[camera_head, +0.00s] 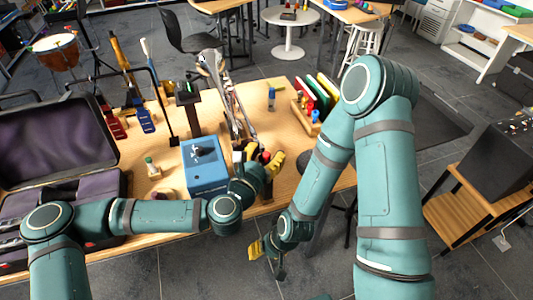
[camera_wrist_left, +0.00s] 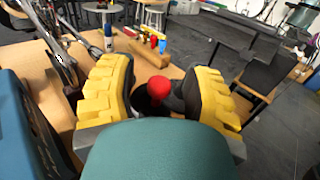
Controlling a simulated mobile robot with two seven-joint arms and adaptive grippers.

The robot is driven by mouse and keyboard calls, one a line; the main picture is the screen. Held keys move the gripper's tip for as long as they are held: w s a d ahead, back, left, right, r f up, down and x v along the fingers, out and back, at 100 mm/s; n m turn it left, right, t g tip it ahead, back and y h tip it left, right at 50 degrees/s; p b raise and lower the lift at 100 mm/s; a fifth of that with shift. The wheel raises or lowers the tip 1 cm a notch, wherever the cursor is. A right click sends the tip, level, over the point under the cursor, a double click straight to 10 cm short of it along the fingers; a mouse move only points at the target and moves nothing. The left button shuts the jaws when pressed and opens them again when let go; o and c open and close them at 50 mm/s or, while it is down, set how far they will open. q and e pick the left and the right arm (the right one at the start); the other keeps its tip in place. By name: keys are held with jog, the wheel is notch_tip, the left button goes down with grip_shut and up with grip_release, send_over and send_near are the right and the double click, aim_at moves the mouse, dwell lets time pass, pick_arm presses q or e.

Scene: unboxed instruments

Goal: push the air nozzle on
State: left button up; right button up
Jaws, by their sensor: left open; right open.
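My left gripper (camera_head: 264,160) is at the right front part of the table, right of a blue box (camera_head: 205,177) with a dark piece on top. Its yellow fingers stand apart in the left wrist view (camera_wrist_left: 165,95). Between and beyond them is a red round knob (camera_wrist_left: 159,84) with a dark part under it. I cannot tell whether the fingers touch it, or whether it is the air nozzle; no other nozzle is clear. My right gripper (camera_head: 268,257) is open, low in front of the table over the floor, with nothing seen in it.
An open purple-lined case (camera_head: 55,145) fills the table's left end. A dark stand (camera_head: 189,105) and long metal instruments (camera_head: 232,110) rise behind the blue box. A wooden rack with coloured books (camera_head: 316,98) stands at the back right.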

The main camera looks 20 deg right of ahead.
aim_at(262, 145)
pick_arm(q)
grip_shut()
jog(key=shift+w+a, duration=0.1)
jog(key=shift+w, duration=1.65)
jog(key=shift+r, duration=0.1)
grip_release()
jog(key=v, duration=1.2)
